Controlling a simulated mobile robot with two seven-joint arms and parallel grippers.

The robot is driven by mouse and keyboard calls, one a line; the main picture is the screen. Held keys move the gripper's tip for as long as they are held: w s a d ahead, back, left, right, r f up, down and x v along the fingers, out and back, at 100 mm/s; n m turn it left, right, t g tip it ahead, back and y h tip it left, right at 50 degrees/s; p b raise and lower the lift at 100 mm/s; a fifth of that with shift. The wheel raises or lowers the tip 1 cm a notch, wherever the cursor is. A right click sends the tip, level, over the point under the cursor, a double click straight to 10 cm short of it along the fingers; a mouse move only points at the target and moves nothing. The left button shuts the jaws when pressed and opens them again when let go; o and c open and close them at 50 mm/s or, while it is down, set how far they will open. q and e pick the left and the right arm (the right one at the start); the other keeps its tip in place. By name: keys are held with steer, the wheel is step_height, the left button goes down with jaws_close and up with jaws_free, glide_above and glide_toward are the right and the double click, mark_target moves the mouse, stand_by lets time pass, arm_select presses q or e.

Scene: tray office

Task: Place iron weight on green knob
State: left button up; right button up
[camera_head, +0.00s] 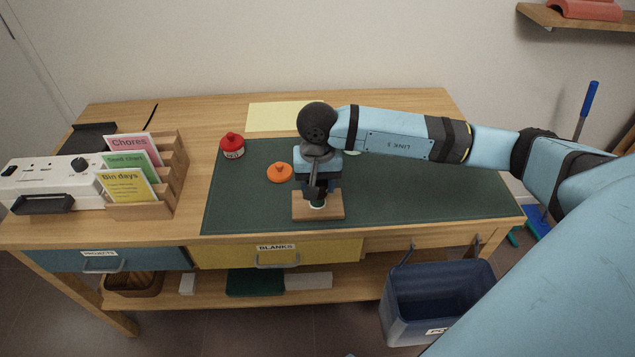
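My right gripper (314,190) points down over a small wooden block (333,211) on the dark green mat. A small piece with green and white on it (317,204) shows at the fingertips, just above or on the block. It may be the green knob, but most of it is hidden. I cannot make out the iron weight apart from the dark gripper parts, nor whether the fingers are shut on anything. My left gripper is not in view.
The mat (430,190) is mostly clear at right. An orange knob-like piece (279,173) and a red labelled pot (232,147) stand left of the gripper. A wooden card rack (165,165) and a white socket box (50,178) are at far left. A blue bin (432,300) stands below.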

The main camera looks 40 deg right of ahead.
steer(key=shift+f, duration=0.2)
steer(key=o, duration=1.2)
steer(key=shift+o, duration=0.2)
steer(key=shift+r, duration=0.15)
